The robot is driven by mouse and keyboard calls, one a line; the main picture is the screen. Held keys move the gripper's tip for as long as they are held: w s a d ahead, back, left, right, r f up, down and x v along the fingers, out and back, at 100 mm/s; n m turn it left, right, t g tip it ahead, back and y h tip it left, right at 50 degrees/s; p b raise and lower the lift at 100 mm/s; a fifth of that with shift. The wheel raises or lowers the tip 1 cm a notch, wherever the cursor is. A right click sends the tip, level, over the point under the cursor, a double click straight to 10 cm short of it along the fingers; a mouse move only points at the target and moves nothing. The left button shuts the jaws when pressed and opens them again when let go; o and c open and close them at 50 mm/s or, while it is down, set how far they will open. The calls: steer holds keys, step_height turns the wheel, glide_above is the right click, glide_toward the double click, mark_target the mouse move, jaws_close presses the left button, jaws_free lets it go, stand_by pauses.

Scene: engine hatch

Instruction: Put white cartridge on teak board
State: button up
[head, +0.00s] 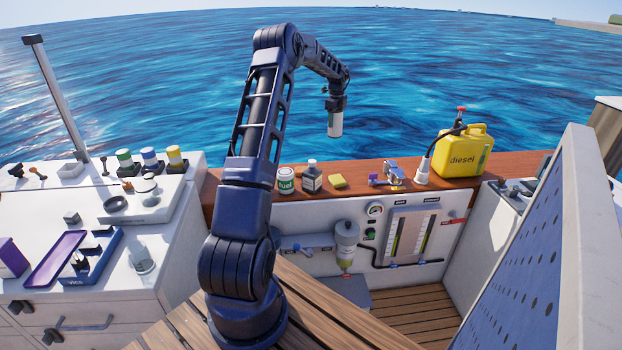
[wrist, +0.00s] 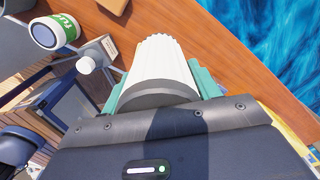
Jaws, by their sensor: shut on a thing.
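The white cartridge (head: 335,122) is a ribbed white cylinder with a dark grey end. My gripper (head: 335,104) is shut on it and holds it upright in the air above the brown wooden ledge, with sea behind it in the head view. The wrist view shows the cartridge (wrist: 162,66) between the teal fingers of my gripper (wrist: 160,90). The teak board (head: 365,183) appears to be the long reddish-brown ledge along the back; it also shows in the wrist view (wrist: 225,60). The cartridge is apart from the ledge.
A filter unit (head: 346,240) and gauges are on the wall below. A perforated blue panel (head: 525,260) is at right.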

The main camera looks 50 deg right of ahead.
mark_target(335, 134)
step_height(335, 134, down, 20)
steer(key=shift+s+r, duration=0.1)
stand_by(0.5)
steer(key=o, duration=1)
steer(key=shift+f, duration=0.2)
steer(key=shift+r, duration=0.1)
step_height(335, 134, up, 12)
steer(key=shift+r, duration=0.1)
